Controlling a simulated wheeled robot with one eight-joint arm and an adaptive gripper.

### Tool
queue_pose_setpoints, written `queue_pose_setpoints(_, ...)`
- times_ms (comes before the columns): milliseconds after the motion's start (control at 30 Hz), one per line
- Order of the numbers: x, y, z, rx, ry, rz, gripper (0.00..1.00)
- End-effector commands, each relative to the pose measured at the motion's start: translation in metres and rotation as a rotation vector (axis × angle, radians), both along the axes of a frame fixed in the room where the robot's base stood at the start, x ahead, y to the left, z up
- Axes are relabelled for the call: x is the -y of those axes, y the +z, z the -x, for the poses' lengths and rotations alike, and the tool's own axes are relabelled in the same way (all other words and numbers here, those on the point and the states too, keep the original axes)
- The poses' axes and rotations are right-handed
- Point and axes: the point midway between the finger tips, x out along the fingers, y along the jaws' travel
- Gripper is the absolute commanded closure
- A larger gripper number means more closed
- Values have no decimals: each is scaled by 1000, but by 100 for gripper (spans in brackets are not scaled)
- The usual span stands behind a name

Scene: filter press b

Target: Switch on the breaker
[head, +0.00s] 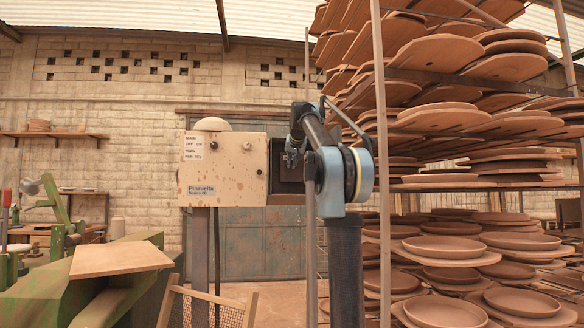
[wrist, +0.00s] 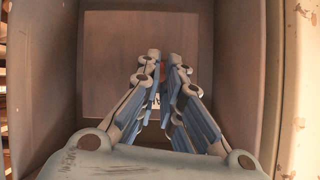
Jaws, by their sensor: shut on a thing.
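The electrical box stands on a post in the middle of the head view. Its beige, rust-spotted panel (head: 222,170) carries labels, and an open dark compartment (head: 286,188) lies to its right. My gripper (head: 292,158) reaches into that compartment. In the wrist view my gripper (wrist: 164,64) is inside the box, its fingers closed in toward each other between the side walls, in front of the brown back wall (wrist: 205,55). It is shut on a small part, apparently the breaker's lever, which the fingers almost wholly hide. The breaker's position cannot be made out.
A tall rack of clay plates (head: 470,140) stands close on the right, with an upright pole (head: 381,150) near my arm. A green machine (head: 95,255) with a board (head: 120,258) is at the left. A wooden-framed mesh (head: 205,308) stands low in front.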

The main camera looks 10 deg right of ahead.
Motion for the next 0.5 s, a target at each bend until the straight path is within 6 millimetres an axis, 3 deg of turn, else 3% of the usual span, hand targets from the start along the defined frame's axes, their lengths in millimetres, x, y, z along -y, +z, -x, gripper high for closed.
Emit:
queue_pose_setpoints(233, 0, -1, 1, -4, 1, 0, 100)
queue_pose_setpoints(267, 0, -1, 1, -4, 1, 0, 87)
queue_pose_setpoints(333, 0, -1, 1, -4, 1, 0, 71)
queue_pose_setpoints(500, 0, -1, 1, -3, 1, 0, 70)
